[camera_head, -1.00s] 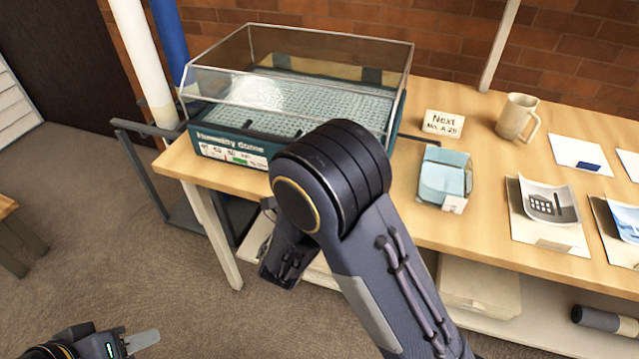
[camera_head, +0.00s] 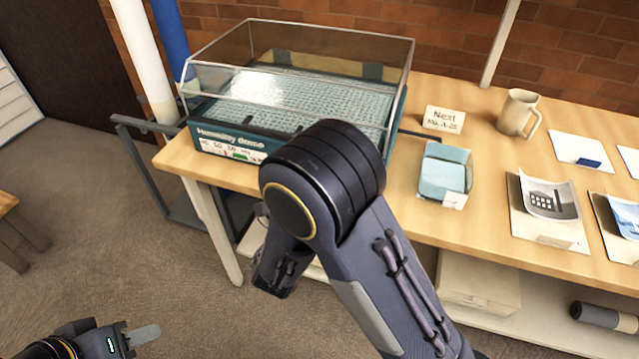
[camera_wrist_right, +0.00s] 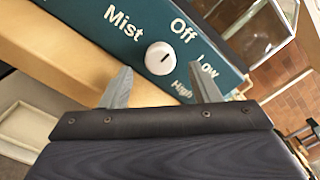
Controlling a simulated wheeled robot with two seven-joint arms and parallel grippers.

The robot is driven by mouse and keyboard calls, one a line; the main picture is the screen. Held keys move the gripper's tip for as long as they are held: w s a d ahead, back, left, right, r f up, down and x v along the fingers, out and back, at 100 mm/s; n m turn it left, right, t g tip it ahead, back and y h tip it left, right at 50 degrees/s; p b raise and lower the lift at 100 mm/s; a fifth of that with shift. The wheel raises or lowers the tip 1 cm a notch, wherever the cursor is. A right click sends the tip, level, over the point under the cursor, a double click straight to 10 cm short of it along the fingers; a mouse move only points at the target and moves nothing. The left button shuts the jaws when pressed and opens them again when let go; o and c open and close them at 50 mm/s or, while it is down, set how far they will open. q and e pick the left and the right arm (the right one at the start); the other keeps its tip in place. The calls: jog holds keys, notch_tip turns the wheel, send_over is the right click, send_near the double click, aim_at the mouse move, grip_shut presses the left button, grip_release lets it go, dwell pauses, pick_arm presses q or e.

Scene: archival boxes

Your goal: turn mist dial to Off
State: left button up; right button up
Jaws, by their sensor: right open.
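The mist dial (camera_wrist_right: 160,57) is a round white knob with a short dark mark, on a teal panel (camera_wrist_right: 95,35) in the right wrist view. The panel reads Mist, Off, Low and High around it. The mark slants toward the upper right; I cannot tell exactly which label it meets. My right gripper (camera_wrist_right: 162,88) is open, with one finger on each side below the dial and nothing between them. In the head view the dial and the right gripper are hidden behind my right arm. My left gripper (camera_head: 140,338) is low at the left, away from the table.
The teal humidity dome (camera_head: 225,145) with its clear cover stands on the wooden table (camera_head: 405,225). To its right are a sign card (camera_head: 444,120), a mug (camera_head: 518,113), a blue-lined tray (camera_head: 443,176) and prints (camera_head: 548,197).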

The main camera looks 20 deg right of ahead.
jog(key=v, duration=0.5)
dwell(0.4)
jog(key=s+d+r+m+g+h+p, duration=0.1)
jog(key=s+d+m+g+p, duration=0.15)
jog(key=d+m+g, duration=0.3)
jog(key=s+d+r+m+g+p, duration=0.1)
jog(key=s+d+r+m+g, duration=0.1)
jog(key=s+d+m+g, duration=0.35)
jog(key=s+d+m+g+y+p, duration=0.2)
jog(key=s+d+m+g+y, duration=0.3)
jog(key=s+m, duration=0.5)
jog(key=s+a+r+m+t+y+p, duration=0.1)
jog(key=a+r+m+t+y+p, duration=0.1)
jog(key=r+m+y, duration=0.3)
jog(key=s+a+r+m+t+y+p, duration=0.2)
jog(key=r+m, duration=0.4)
jog(key=m, duration=0.8)
jog(key=a+t+y, duration=0.1)
jog(key=t+y, duration=0.1)
jog(key=shift+a+r+t+y, duration=0.25)
jog(key=shift+r+t+y, duration=0.05)
jog(key=shift+r+y, duration=0.1)
